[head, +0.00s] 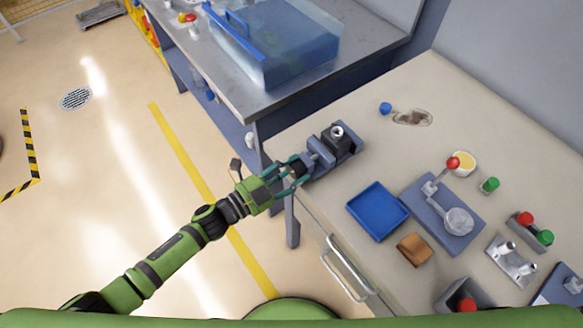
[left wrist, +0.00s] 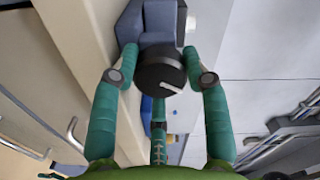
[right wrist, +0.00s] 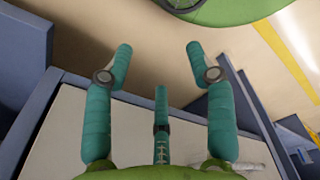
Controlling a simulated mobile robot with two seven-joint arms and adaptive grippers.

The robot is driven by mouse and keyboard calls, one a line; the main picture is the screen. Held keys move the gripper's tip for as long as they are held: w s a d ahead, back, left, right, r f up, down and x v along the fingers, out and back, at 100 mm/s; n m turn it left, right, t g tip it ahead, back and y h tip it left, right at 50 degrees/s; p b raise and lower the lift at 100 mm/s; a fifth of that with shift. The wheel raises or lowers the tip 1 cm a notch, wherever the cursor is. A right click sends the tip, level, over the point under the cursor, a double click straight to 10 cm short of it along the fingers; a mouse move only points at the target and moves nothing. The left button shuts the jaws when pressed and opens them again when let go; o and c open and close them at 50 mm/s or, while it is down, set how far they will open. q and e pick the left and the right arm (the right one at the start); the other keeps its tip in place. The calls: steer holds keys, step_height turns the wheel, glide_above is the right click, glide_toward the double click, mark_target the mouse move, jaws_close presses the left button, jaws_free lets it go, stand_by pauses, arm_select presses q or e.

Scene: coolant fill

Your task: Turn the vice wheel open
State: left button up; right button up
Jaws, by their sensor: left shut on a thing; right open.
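The grey-blue vice (head: 320,153) stands at the near left corner of the beige bench, with a dark block (head: 337,143) carrying a silver round fitting in its jaws. The vice wheel (left wrist: 161,72) is a dark round knob with a white mark line, facing the left wrist camera. My left gripper (head: 297,170) is shut on the wheel, one teal finger on each side; the fingers mostly hide the wheel in the head view. My right gripper (right wrist: 159,55) is open and empty in the right wrist view; it does not show in the head view.
On the bench are a blue tray (head: 367,215), a brown block (head: 414,250), a grey fixture with a red-knobbed lever (head: 453,163), and a blue cap (head: 385,108) beside a brownish stain (head: 411,117). A drawer handle (head: 345,270) juts from the bench front. Open floor lies left.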

arm_select(q)
steer(key=shift+w+a+r+n, duration=0.1)
steer(key=shift+w+n, duration=0.05)
steer(key=shift+n, duration=0.45)
steer(key=shift+w+r+n, duration=0.1)
steer(key=shift+n, duration=0.5)
steer(key=o, duration=1.2)
steer(key=shift+f, duration=0.1)
steer(key=shift+c, duration=0.2)
steer(key=shift+f, duration=0.15)
steer(key=shift+s+f, duration=0.1)
steer(key=shift+s, duration=0.05)
steer(key=v, duration=0.7)
steer(key=shift+a+r, duration=0.2)
steer(key=shift+a, duration=0.2)
steer(key=shift+s, duration=0.1)
